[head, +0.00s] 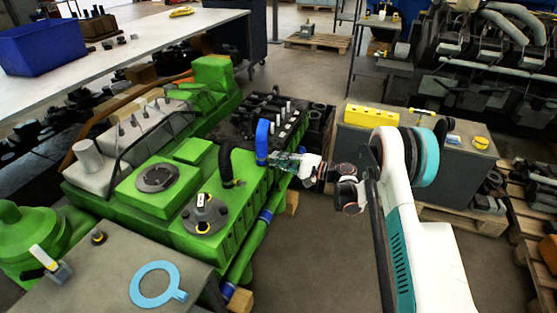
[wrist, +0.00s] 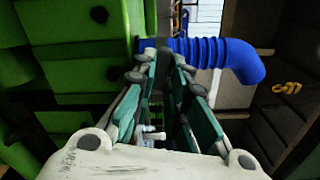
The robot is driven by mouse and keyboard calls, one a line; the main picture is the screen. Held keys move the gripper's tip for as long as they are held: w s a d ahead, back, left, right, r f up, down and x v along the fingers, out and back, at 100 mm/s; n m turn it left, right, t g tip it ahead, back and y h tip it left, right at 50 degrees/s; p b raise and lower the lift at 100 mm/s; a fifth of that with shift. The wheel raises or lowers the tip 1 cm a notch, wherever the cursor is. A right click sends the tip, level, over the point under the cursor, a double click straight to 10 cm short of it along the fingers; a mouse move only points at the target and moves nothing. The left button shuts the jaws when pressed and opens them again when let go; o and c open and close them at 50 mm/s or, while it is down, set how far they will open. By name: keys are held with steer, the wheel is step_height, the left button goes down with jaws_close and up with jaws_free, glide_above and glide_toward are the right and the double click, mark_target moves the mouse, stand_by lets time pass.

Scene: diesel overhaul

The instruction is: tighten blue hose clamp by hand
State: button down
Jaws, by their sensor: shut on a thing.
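The blue hose (head: 262,137) stands bent at the right side of the green engine (head: 190,190). In the wrist view the ribbed blue hose (wrist: 215,52) runs across beyond my fingers, its left end near the green engine side (wrist: 90,75). My gripper (head: 273,160) reaches in from the right to the hose's lower end. In the wrist view its fingertips (wrist: 164,58) are close together at the hose's left end, shut on the blue hose clamp there. The clamp itself is mostly hidden by the fingers.
A black hose (head: 227,162) stands just left of the blue hose. A grey bench (head: 365,150) with a yellow box (head: 370,117) is behind my arm. The floor (head: 325,245) right of the engine is clear. A blue gasket (head: 157,284) lies on the front table.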

steer(key=m, duration=0.7)
steer(key=shift+s+d+f, duration=0.1)
steer(key=shift+f, duration=0.15)
stand_by(0.5)
steer(key=c, duration=1.6)
jaws_free()
steer(key=v, duration=1.2)
steer(key=shift+r, duration=0.15)
